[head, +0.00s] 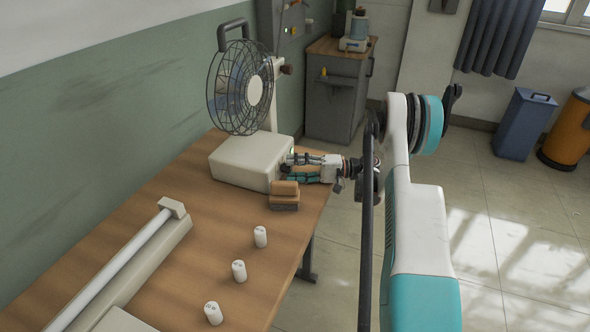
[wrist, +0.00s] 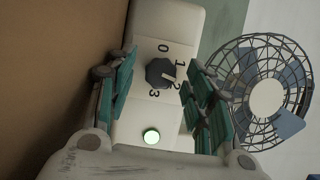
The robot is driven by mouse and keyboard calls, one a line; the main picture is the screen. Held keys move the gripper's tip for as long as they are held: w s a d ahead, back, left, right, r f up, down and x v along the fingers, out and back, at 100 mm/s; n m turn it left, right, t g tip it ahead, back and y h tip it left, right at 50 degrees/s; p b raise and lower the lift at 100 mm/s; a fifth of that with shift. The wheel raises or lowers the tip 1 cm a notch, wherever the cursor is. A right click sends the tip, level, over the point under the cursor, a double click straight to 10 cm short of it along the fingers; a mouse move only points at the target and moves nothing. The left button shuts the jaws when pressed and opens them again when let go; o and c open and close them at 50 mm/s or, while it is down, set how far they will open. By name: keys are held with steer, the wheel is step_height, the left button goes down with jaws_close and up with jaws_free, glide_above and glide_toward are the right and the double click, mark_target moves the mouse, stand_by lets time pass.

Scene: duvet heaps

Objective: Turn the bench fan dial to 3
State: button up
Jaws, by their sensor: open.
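The bench fan (head: 240,88) has a round wire cage and stands on a cream base box (head: 245,160) on the wooden table. In the wrist view its dark dial (wrist: 158,73) sits on a white plate marked 0, 1, 2, 3. The dial's pale pointer mark points toward about the 2. A green lamp (wrist: 151,136) is lit on the same face. My gripper (head: 291,168) is at the box's right-hand face. In the wrist view its fingers (wrist: 160,80) are open, one on each side of the dial; I cannot tell whether they touch it.
Stacked wooden blocks (head: 285,196) lie just in front of my gripper. Several white cylinders (head: 239,270) stand along the table's right edge. A long pale bar-shaped unit (head: 125,272) lies at the left. The floor (head: 500,215) right of the table is clear; bins stand farther off.

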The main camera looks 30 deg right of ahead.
steer(key=v, duration=1.2)
steer(key=shift+w, duration=0.1)
steer(key=shift+a+r+n+h+p, duration=0.2)
steer(key=shift+r+n+h+p, duration=0.1)
steer(key=shift+r+n, duration=0.2)
steer(key=s+a+r+n+t+h+p, duration=0.1)
steer(key=s+a+r+n+h+p, duration=0.3)
steer(key=n+h, duration=0.55)
steer(key=w+a+f+n+y+b, duration=0.1)
steer(key=w+a, duration=0.1)
steer(key=w, duration=0.1)
steer(key=w+a+f+y+b, duration=0.1)
steer(key=w+a+b, duration=0.1)
steer(key=w, duration=0.1)
steer(key=w+a+f+n+y+b, duration=0.1)
steer(key=w+a+f, duration=0.1)
steer(key=w+a, duration=0.1)
steer(key=shift+w+f+n+b, duration=0.1)
steer(key=shift+w+n+b, duration=0.2)
steer(key=shift+w+n, duration=0.1)
steer(key=shift+t, duration=0.3)
steer(key=c, duration=1.1)
